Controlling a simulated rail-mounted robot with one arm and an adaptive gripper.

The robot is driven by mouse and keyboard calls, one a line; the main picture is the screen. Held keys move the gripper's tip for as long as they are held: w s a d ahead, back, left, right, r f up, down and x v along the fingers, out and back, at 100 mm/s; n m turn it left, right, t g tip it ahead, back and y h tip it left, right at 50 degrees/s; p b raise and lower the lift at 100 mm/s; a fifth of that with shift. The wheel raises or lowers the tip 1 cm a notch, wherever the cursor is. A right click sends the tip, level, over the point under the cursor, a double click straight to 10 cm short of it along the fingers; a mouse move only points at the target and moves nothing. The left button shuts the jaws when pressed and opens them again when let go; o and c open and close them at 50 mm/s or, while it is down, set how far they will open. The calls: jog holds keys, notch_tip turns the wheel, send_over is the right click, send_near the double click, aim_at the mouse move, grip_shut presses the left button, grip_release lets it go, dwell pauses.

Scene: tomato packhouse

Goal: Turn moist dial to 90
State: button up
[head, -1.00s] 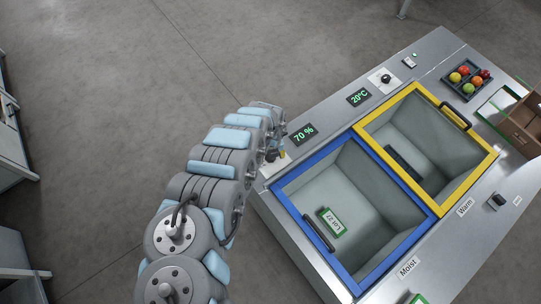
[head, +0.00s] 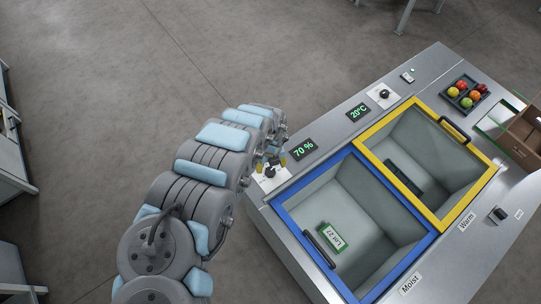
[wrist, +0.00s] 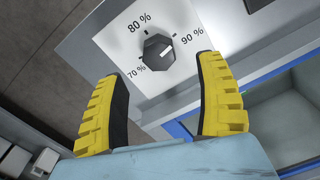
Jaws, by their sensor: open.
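The moist dial (wrist: 158,50) is a dark faceted knob on a white plate marked 70 %, 80 % and 90 %. A small pale mark shows on its right side, but its exact pointing is hard to tell. In the head view the dial (head: 270,172) is partly visible at the near left of the bench, beside the blue-rimmed Moist bin (head: 283,197). The green display (head: 304,149) reads 70 %. My gripper (wrist: 168,72) is open, its yellow-and-black fingers apart on either side below the knob, with nothing between them. In the head view it is largely hidden behind my arm.
A yellow-rimmed Warm bin (head: 468,200) adjoins the Moist bin. A second dial (head: 384,94) and a 20 °C display (head: 358,112) are farther along the bench. A green-framed Lot 22 label (head: 332,236) lies in the Moist bin.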

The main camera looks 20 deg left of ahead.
aim_at(270, 171)
notch_tip(270, 171, up, 7)
jog(key=shift+f, duration=0.15)
dwell(0.4)
dwell(0.5)
